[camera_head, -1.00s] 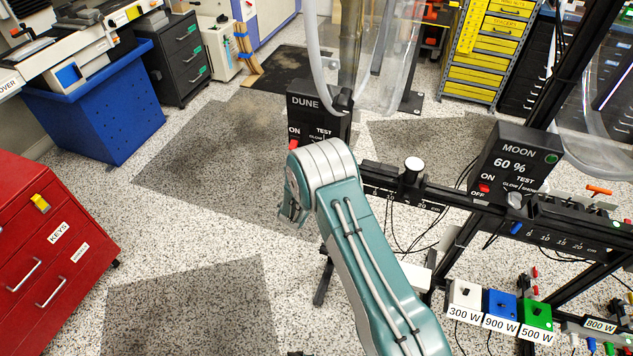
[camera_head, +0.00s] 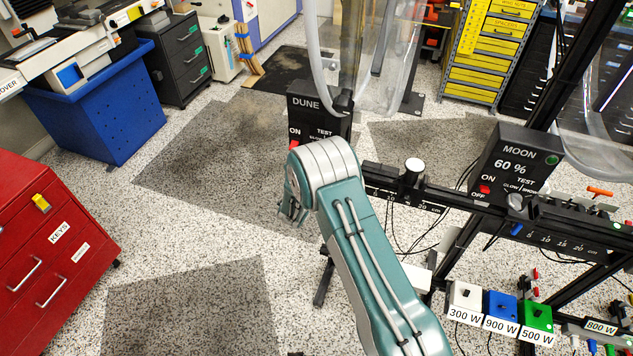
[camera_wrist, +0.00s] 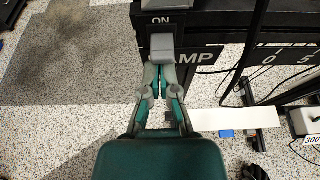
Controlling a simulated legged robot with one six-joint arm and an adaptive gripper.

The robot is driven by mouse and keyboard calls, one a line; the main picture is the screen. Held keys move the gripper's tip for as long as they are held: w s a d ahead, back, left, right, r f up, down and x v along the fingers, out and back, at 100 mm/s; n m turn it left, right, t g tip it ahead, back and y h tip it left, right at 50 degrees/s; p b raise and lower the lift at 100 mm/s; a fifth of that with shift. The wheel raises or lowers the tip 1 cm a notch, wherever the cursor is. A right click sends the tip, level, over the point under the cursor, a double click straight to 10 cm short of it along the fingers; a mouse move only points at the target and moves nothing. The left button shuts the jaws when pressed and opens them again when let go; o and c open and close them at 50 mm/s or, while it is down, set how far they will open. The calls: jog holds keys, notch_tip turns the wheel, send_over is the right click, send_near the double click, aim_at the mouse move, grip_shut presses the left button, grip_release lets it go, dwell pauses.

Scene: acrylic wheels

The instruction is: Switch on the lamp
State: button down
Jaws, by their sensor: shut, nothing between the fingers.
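In the wrist view, a grey switch (camera_wrist: 162,47) sits on a black panel under the word ON. To its right is a label (camera_wrist: 206,58) reading "AMP", its first letter hidden. My gripper (camera_wrist: 160,72) is shut and empty, with its fingertips at the lower edge of the switch. I cannot tell whether they touch it. The black DUNE box (camera_head: 306,103) stands behind my arm, with a red ON switch (camera_head: 294,145).
A black rail (camera_head: 440,195) with a scale runs right to the MOON box (camera_head: 517,160). White, blue (camera_head: 501,304) and green wattage boxes sit at lower right. A red cabinet (camera_head: 50,250) stands at left. Cables hang under the rail.

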jog(key=shift+r, duration=0.35)
dwell(0.3)
jog(key=shift+r, duration=0.8)
